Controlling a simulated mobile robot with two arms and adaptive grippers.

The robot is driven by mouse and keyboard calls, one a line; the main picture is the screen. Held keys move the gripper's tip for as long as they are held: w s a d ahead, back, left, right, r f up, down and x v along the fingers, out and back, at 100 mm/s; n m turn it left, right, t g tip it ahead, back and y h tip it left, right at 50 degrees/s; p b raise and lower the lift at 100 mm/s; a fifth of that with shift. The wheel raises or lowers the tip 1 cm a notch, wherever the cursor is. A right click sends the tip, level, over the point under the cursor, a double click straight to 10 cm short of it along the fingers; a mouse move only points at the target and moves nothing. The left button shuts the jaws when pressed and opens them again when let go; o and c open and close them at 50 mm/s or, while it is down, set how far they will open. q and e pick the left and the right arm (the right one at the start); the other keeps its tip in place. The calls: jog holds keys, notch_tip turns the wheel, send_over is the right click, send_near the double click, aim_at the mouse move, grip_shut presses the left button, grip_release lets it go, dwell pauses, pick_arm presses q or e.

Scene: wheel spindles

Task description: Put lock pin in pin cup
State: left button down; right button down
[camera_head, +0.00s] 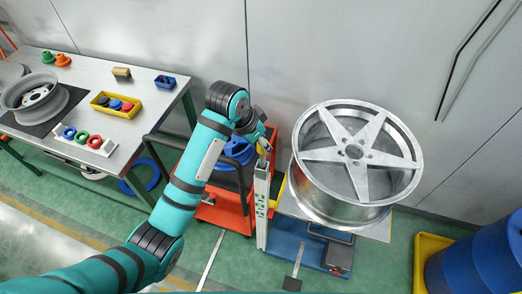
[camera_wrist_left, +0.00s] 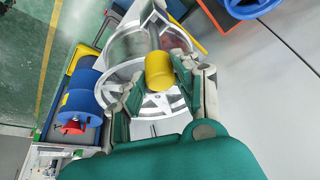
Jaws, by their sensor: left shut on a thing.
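My left gripper (camera_head: 267,145) is beside the top of a pale upright post (camera_head: 262,205), just left of the silver five-spoke wheel (camera_head: 352,160). In the left wrist view, the gripper (camera_wrist_left: 155,85) is shut on a yellow cylinder with a grey shaft, seemingly the lock pin (camera_wrist_left: 160,71). The wheel (camera_wrist_left: 125,45) shows behind it. In the head view the pin is too small and covered to make out. I cannot pick out the pin cup for certain in either view. My right gripper is in neither view.
A red cart (camera_head: 225,212) with a blue round part (camera_head: 238,151) stands under my left arm. A workbench (camera_head: 150,130) at left holds a yellow tray (camera_head: 117,105) and another wheel (camera_head: 35,97). Blue drums (camera_head: 485,255) stand at lower right. A grey wall closes the back.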

aim_at(261, 152)
pick_arm(q)
jog(key=shift+s+f, duration=0.15)
jog(key=shift+f, duration=0.15)
jog(key=f, duration=0.2)
jog(key=w+f+p, duration=0.1)
jog(key=f, duration=0.1)
jog(key=shift+w+f, duration=0.15)
jog(key=shift+f, duration=0.1)
jog(key=shift+s+r, duration=0.1)
jog(key=shift+s, duration=0.25)
jog(key=c, duration=1.4)
grip_release()
jog(key=o, duration=0.4)
jog(key=shift+w, duration=0.2)
jog(key=shift+b+v, duration=1.6)
jog(key=shift+v, duration=4.4)
